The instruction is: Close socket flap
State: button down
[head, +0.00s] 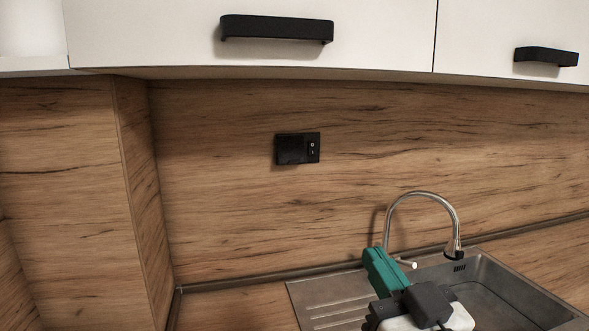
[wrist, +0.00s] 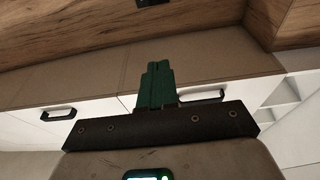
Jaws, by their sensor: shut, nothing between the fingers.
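The black socket (head: 297,148) is on the wood splashback, left of centre in the head view. Its left part is a plain dark panel, and small light marks show on its right part. It is too small to tell how far its flap stands open. A dark piece at the top edge of the wrist view (wrist: 147,2) looks like the socket's edge. My gripper (head: 376,258) has green fingers and is below and to the right of the socket, apart from it, in front of the sink. The fingers also show together in the wrist view (wrist: 157,68), shut and empty.
A curved chrome tap (head: 421,194) stands just behind my gripper, over the metal sink (head: 325,300). White cupboards with black handles (head: 277,28) hang above the splashback. A wood side wall (head: 135,190) juts out at left. The splashback around the socket is clear.

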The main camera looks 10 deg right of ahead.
aim_at(292, 150)
jog(key=i, duration=0.95)
